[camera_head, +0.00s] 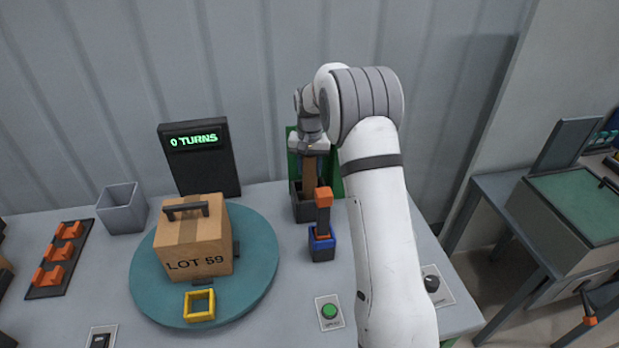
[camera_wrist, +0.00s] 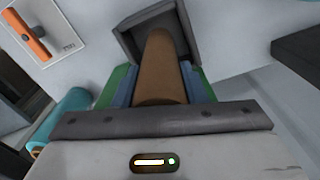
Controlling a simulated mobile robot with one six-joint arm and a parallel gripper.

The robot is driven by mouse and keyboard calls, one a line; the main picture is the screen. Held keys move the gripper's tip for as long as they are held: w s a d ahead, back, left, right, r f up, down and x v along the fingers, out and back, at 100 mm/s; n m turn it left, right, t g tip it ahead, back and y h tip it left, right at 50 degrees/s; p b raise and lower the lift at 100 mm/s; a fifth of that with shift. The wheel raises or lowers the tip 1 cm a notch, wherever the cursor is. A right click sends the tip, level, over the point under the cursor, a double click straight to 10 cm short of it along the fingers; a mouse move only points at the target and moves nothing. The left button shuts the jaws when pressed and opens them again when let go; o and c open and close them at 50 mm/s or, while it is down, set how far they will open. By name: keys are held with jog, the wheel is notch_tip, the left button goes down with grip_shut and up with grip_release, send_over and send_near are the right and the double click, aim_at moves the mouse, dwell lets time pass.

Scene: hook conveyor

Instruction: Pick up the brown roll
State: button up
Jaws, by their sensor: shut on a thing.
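The brown roll (camera_head: 309,178) stands upright at the back of the table, its lower end inside a dark open-topped holder (camera_head: 305,211). My gripper (camera_head: 309,152) comes down from above and is shut on the upper part of the roll. In the wrist view the roll (camera_wrist: 160,62) runs from between the jaws toward the dark holder (camera_wrist: 128,45). The roll's top end is hidden by my gripper. I cannot tell whether the roll touches the holder's bottom.
A green panel (camera_head: 338,185) stands behind the holder. A blue-and-dark block with an orange-topped post (camera_head: 324,215) stands just in front. To the left are a teal turntable (camera_head: 262,270) bearing a carton (camera_head: 207,245), and a display (camera_head: 208,175). A green button (camera_head: 329,311) is near the front.

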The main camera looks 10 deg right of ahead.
jog(key=shift+c, duration=0.9)
